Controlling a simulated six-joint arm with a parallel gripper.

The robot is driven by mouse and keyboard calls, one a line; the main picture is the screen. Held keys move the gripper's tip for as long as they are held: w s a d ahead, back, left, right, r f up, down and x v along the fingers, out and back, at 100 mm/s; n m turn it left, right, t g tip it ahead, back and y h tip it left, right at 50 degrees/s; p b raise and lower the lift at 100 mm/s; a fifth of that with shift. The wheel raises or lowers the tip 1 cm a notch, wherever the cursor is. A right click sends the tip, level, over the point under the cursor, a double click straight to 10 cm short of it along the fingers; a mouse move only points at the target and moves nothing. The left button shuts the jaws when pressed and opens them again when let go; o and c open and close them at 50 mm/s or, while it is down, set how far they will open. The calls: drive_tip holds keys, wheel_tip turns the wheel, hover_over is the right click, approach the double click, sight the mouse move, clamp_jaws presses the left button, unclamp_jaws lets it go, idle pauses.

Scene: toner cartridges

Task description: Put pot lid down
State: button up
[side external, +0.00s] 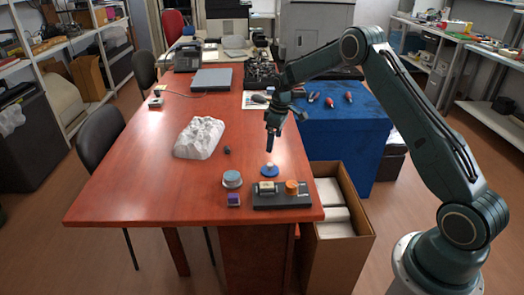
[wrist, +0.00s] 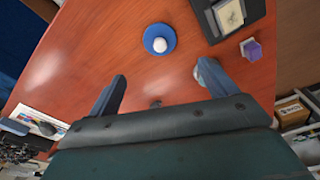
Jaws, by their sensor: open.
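The pot lid (side external: 269,170), a blue disc with a white knob, lies flat on the red-brown table near its front right. It also shows in the wrist view (wrist: 160,40), ahead of my fingers. My gripper (side external: 270,150) is open and points down a little above the lid, apart from it. In the wrist view, the two fingers (wrist: 163,86) are spread with nothing between them. A round pale-blue-topped container (side external: 232,179), perhaps the pot, stands left of the lid; one finger mostly hides it in the wrist view.
A black tray (side external: 282,203) with a pale block and an orange-brown round piece is in front of the lid. A small purple box (side external: 233,200) stands beside it. A white rocky lump (side external: 199,138) and a small dark object (side external: 227,150) lie leftward. The table's left front is clear.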

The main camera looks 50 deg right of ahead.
drive_tip(key=shift+r, duration=0.1)
drive_tip(key=s+a+r+m+t, duration=0.1)
drive_tip(key=s+a+r, duration=0.35)
drive_tip(key=r, duration=0.35)
drive_tip(key=s+a+r, duration=0.3)
drive_tip(key=s+r, duration=0.3)
drive_tip(key=r, duration=0.1)
drive_tip(key=s+a+r+m+t, duration=0.1)
drive_tip(key=s+a+r, duration=0.35)
drive_tip(key=r, duration=0.35)
drive_tip(key=s+a+m+t, duration=0.1)
drive_tip(key=s+a, duration=0.1)
drive_tip(key=s, duration=1)
drive_tip(key=s+a+r+m+t, duration=0.1)
drive_tip(key=s+a, duration=0.2)
drive_tip(key=s, duration=0.8)
drive_tip(key=shift+s+a+r+h, duration=0.25)
drive_tip(key=shift+s+h, duration=0.05)
drive_tip(key=shift+s, duration=0.1)
